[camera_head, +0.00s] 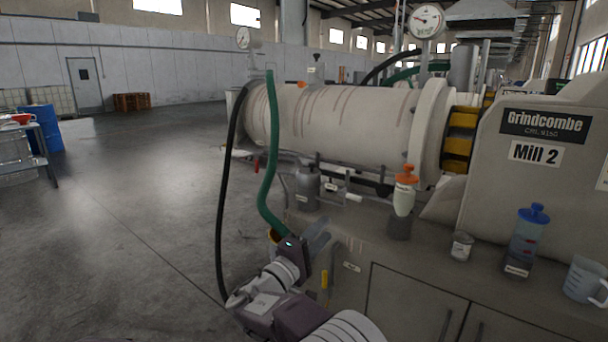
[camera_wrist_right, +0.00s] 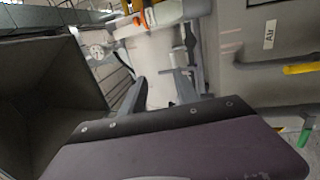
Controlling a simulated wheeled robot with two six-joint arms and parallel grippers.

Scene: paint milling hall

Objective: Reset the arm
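My right arm reaches in from the bottom of the head view. Its dark gripper (camera_head: 319,236) is beside the front edge of the grey bench (camera_head: 385,252), below the mill drum. In the right wrist view the two fingers of the gripper (camera_wrist_right: 160,86) stand apart with nothing between them. My left arm and gripper are not in view.
A green hose (camera_head: 271,160) and a black hose (camera_head: 222,200) hang close to the right arm. A yellow handle (camera_head: 324,281) is beside the gripper. The bench holds an orange-topped bottle (camera_head: 404,195), a can (camera_head: 461,246), a blue-lidded bottle (camera_head: 527,236) and a jug (camera_head: 584,281). Open floor lies left.

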